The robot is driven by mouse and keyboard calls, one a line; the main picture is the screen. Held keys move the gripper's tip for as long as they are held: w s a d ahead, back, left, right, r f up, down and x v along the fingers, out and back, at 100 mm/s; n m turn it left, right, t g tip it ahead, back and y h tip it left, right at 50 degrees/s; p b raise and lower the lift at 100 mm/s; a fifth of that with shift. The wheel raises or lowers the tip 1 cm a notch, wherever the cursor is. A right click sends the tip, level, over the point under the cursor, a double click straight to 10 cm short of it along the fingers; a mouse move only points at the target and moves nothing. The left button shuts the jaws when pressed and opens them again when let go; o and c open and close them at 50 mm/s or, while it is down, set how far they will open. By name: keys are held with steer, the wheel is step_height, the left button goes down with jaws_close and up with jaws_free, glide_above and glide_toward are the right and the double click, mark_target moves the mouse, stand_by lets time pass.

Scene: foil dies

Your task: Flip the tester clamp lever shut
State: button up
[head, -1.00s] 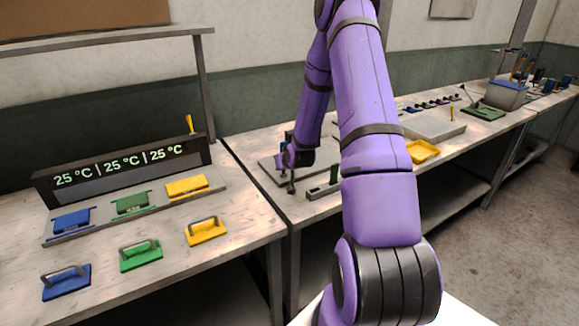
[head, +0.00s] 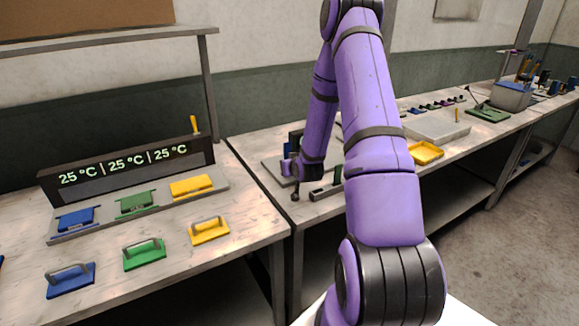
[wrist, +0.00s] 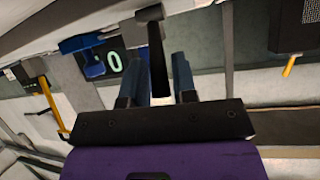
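My gripper (wrist: 159,78) shows in the wrist view with its two blue-grey fingers apart. A dark bar with a grey end, which looks like the clamp lever (wrist: 158,55), stands in the gap between them; I cannot tell whether either finger touches it. A small display reading a green "0" (wrist: 113,61), with blue parts beside it, lies just left of the fingers and seems to belong to the tester. In the head view my gripper (head: 295,190) is low over the front of the middle bench, in front of a dark blue upright part (head: 294,137). My arm hides much of this area.
The left bench holds a temperature display (head: 130,170), blue, green and yellow blocks in a rack, and handled blue (head: 70,281), green (head: 144,254) and yellow (head: 209,231) dies.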

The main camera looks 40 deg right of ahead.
steer(key=shift+o, duration=0.9)
steer(key=v, duration=1)
steer(key=shift+s+r, duration=0.2)
steer(key=shift+s, duration=0.15)
steer(key=shift+a, duration=0.1)
steer(key=s+a+r+n+g+y, duration=0.1)
steer(key=a+r+n+g, duration=0.1)
steer(key=a+r, duration=0.7)
steer(key=s+a+r+n+g+y, duration=0.1)
steer(key=s+a+r, duration=0.1)
steer(key=a+r, duration=0.65)
steer(key=s+a+r+n+g+y, duration=0.1)
steer(key=s+a+r, duration=0.3)
steer(key=s, duration=0.5)
steer(key=s+a+r+n+g+y, duration=0.1)
steer(key=s+a+r+g, duration=0.1)
steer(key=s+a+r, duration=0.3)
steer(key=s+r, duration=0.4)
steer(key=s, duration=0.1)
steer(key=shift+s+y, duration=0.3)
steer(key=shift+y, duration=0.1)
